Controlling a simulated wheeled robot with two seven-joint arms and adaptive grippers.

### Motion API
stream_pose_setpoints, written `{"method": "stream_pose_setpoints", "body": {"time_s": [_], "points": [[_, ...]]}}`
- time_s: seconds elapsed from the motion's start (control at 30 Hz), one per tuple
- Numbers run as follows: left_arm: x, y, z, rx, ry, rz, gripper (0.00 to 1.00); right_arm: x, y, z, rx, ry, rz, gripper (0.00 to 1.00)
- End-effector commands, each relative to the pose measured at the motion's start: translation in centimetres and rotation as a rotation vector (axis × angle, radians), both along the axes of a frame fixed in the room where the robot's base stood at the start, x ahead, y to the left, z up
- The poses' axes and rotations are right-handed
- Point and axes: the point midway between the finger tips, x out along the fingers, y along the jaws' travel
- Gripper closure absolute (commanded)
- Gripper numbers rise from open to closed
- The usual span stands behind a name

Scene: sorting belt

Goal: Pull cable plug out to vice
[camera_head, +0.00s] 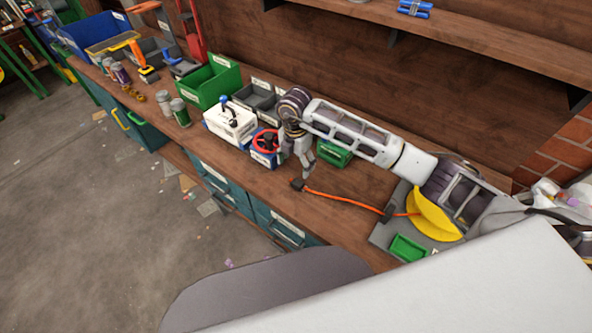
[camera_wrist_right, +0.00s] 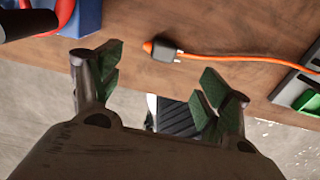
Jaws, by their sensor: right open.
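The cable plug (camera_head: 297,184) is a small black block on the wooden bench near its front edge. It ends an orange cable (camera_head: 345,199) that runs right to a grey plate. My right gripper (camera_head: 298,164) is open, pointing down just above and behind the plug. I cannot identify a vice with certainty. My left gripper is not in view.
A blue box with a red wheel (camera_head: 265,147) and a white box with a blue joystick (camera_head: 230,124) stand left of my gripper. Green bins (camera_head: 210,80) and cans stand further left. A green tray (camera_head: 408,248) lies at right. The bench around the cable is mostly clear.

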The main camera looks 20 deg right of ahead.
Motion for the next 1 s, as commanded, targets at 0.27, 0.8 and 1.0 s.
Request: {"method": "stream_pose_setpoints", "body": {"time_s": [0.27, 0.8, 1.0], "points": [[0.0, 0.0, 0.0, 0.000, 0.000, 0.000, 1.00, 0.0, 0.0, 3.0, 0.000, 0.000, -0.001, 0.23], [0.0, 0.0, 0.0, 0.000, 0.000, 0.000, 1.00, 0.0, 0.0, 3.5, 0.001, 0.001, 0.000, 0.23], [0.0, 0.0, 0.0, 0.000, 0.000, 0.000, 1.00, 0.0, 0.0, 3.5, 0.000, 0.001, 0.000, 0.23]]}}
